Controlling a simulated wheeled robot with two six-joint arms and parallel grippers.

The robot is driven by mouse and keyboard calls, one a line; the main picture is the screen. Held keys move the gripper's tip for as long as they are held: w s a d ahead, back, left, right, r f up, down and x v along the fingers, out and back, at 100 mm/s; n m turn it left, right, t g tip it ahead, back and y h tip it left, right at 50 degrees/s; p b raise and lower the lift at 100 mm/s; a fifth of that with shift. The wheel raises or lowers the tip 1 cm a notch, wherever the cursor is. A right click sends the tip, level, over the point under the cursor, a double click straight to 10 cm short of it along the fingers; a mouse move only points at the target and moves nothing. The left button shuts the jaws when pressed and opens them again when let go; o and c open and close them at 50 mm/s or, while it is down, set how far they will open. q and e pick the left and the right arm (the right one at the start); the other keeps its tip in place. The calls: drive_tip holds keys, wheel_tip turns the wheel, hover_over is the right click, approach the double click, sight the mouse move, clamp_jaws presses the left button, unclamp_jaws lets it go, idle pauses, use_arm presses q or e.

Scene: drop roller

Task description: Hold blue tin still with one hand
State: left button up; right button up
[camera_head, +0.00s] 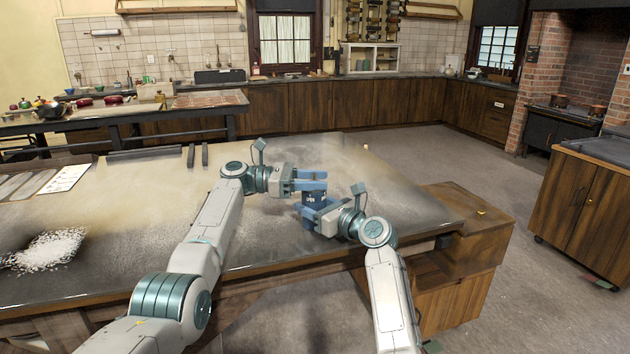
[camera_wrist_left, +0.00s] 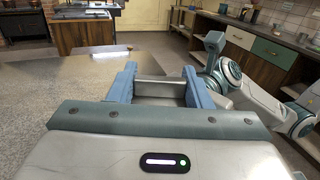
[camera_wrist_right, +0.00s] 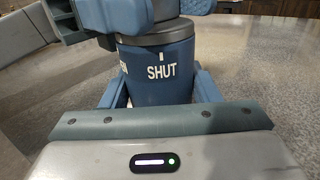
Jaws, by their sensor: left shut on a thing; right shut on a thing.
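The blue tin (camera_head: 314,198) stands upright on the worktable (camera_head: 255,235) between my two grippers. In the right wrist view the tin's body (camera_wrist_right: 160,80) shows the white word "SHUT", part of another word to its left, and a small white mark above. My right gripper (camera_wrist_right: 158,92) is shut around the lower body, one finger on each side. My left gripper (camera_head: 312,180) is above it, shut on the tin's grey top (camera_wrist_left: 160,92), which shows between its fingers in the left wrist view. The left fingers hide part of the top.
A heap of white grains (camera_head: 48,250) and a white sheet (camera_head: 66,178) lie on the table's left side. A wooden block (camera_head: 470,225) adjoins the right end. The table around the tin is clear.

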use_arm(q)
drive_tip(key=o, duration=1)
drive_tip(key=shift+f, duration=0.15)
drive_tip(key=shift+a, duration=0.1)
drive_tip(key=a, duration=1.2)
drive_tip(key=shift+w, duration=0.3)
